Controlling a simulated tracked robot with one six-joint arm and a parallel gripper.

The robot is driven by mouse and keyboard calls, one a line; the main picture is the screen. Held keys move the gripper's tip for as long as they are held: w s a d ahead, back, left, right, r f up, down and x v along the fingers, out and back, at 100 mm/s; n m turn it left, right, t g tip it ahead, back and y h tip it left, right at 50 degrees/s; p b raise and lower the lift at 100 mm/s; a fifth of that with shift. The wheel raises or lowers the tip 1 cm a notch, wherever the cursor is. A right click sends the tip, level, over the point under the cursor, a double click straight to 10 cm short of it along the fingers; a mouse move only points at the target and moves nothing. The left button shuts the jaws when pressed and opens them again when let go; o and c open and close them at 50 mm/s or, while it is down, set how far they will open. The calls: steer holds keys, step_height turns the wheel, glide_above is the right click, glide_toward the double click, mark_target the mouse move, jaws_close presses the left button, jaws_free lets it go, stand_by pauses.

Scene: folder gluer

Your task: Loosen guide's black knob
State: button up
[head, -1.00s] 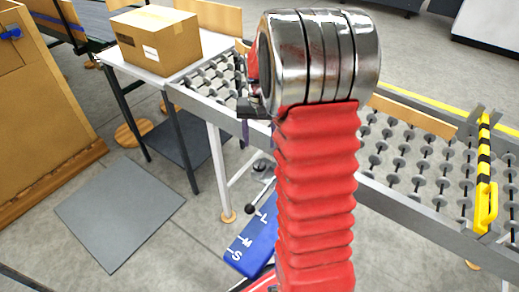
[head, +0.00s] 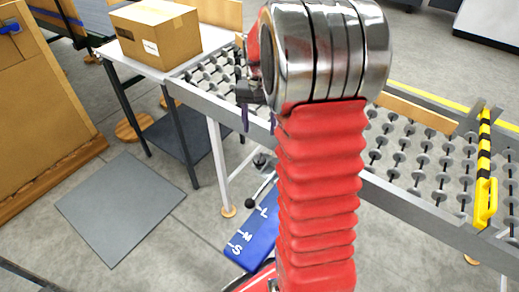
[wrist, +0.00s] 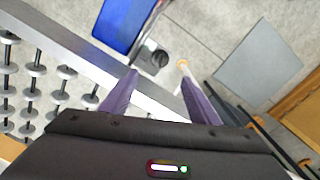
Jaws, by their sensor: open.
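My gripper (head: 258,122) is mostly hidden behind my red-sleeved arm in the head view. In the wrist view its two purple fingers (wrist: 158,78) are apart, with nothing between them. A small black ball knob (head: 250,202) on a thin lever shows beside a blue plate marked S, M, L (head: 262,232), low under the roller table. In the wrist view the blue plate (wrist: 124,20) lies beyond the fingers, with a dark round fitting (wrist: 152,57) beside it. I cannot tell which of these is the guide's knob. The gripper touches neither.
The roller table (head: 205,103) has a metal side rail near the gripper. A cardboard box (head: 160,35) stands on the white table at left. A yellow-black bar (head: 484,160) crosses the rollers at right. A grey mat (head: 120,208) lies on open floor.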

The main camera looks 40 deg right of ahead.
mark_target(259, 156)
step_height(259, 156, down, 14)
steer(key=shift+r, duration=0.1)
stand_by(0.7)
steer(key=c, duration=1)
